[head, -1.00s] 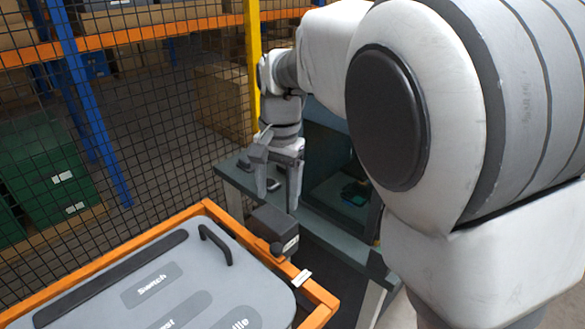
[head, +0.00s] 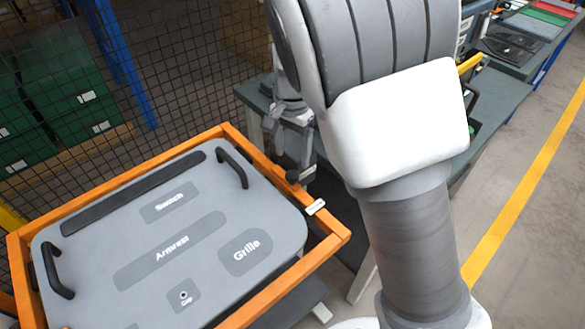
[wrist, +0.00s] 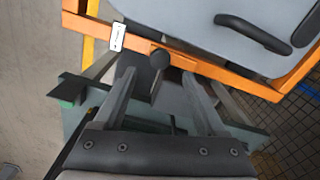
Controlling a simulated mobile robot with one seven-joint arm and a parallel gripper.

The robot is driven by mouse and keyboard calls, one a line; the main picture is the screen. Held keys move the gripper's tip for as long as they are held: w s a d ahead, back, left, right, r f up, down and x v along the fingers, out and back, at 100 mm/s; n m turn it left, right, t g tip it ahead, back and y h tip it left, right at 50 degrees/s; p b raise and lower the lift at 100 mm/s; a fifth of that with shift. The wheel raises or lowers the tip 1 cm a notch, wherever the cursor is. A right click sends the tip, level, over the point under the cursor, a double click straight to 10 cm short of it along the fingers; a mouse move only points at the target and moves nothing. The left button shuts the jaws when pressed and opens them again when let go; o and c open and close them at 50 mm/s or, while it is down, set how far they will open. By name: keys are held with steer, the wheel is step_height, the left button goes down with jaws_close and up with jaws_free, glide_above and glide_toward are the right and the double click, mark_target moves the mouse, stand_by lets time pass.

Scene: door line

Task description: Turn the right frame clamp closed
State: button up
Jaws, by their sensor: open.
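The right frame clamp is a dark round knob (head: 292,178) with a grey body, on the orange frame's edge beside a small white label. In the wrist view its knob (wrist: 160,60) and short dark lever show between my fingertips. My gripper (wrist: 159,78) is open, one finger on each side of the clamp, with no clear contact. In the head view my gripper (head: 287,135) is just behind the clamp and partly hidden by my arm. The grey door panel (head: 150,215) lies in the orange frame (head: 335,240).
Black handles (head: 233,168) rise from the panel near its edges. A grey-green workbench (head: 250,97) stands behind the frame. A mesh fence (head: 180,75) closes off the back left. Grey floor with a yellow line (head: 530,180) is clear at right.

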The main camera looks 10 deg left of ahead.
mark_target(293, 174)
step_height(293, 174, down, 6)
steer(key=shift+f, duration=0.1)
steer(key=shift+c, duration=0.2)
jaws_close()
stand_by(0.3)
stand_by(1.1)
